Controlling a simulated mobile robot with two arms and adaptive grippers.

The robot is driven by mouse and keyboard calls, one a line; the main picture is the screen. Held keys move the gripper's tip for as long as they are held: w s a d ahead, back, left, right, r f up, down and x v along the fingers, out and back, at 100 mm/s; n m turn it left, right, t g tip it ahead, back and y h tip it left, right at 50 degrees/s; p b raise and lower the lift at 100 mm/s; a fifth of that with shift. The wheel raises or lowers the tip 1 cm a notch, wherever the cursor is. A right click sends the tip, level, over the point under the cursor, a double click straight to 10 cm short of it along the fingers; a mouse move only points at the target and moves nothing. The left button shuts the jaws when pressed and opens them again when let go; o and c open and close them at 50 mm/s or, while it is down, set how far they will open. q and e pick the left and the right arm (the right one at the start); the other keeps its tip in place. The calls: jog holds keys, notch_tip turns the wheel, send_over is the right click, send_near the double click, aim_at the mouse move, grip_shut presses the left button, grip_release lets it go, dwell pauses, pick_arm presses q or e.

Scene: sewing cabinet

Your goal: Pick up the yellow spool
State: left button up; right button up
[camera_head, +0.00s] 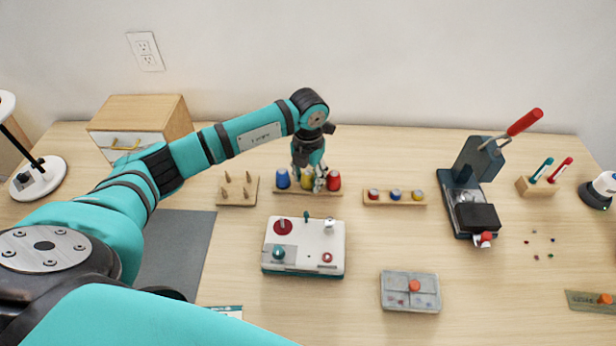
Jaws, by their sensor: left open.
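The yellow spool (307,184) stands upright on a wooden spool rack (290,192), between a blue spool (283,179) and a red spool (333,180). My left gripper (311,178) points down at the yellow spool from above and behind. It is open, with its fingers at the spool and partly covering it. I cannot tell whether the fingers touch the spool. My right gripper is not in view.
A second rack with small red, blue and yellow pieces (395,198) stands to the right. A peg board (238,190) is close on the left. A white control box (303,250) sits in front. A press (470,195) stands further right.

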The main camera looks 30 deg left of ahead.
pick_arm(q)
jog(key=c, duration=0.5)
jog(key=shift+r, duration=0.1)
